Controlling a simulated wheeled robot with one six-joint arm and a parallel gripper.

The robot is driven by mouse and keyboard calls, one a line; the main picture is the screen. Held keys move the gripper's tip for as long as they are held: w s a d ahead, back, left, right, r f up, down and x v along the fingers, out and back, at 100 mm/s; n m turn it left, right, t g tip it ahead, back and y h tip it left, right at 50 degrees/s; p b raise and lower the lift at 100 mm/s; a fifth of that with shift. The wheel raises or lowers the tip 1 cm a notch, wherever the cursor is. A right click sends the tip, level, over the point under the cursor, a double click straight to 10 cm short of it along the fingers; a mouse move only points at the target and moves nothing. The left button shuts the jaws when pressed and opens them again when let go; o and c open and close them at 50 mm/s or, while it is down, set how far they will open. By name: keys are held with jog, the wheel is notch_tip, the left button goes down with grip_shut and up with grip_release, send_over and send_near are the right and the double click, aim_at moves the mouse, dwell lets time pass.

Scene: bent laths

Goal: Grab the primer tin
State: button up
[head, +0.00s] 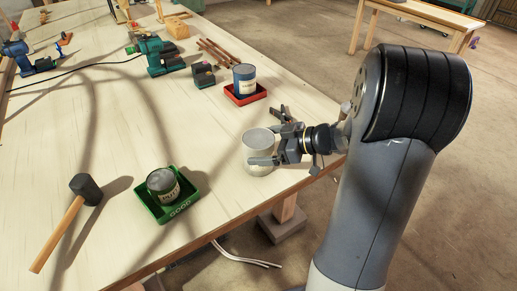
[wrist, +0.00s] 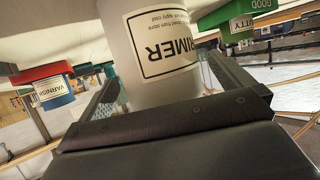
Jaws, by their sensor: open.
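The primer tin (head: 257,138) is a white-grey cylinder upright near the right edge of the workbench in the head view. Its "PRIMER" label shows upside down in the wrist view (wrist: 165,45). My gripper (head: 272,137) is open, with one finger on the near side of the tin and one on the far side. In the wrist view my gripper (wrist: 165,80) has the tin between its fingers, and gaps show beside it. Contact with the tin cannot be made out.
A dark tin (head: 162,183) stands in a green tray (head: 184,211) marked "GOOD". A blue varnish tin (head: 244,77) stands in a red tray (head: 247,99). A mallet (head: 66,222) lies at front left. The bench (head: 120,130) is clear between.

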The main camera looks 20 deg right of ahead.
jog(key=shift+x, duration=1.05)
jog(key=c, duration=1.3)
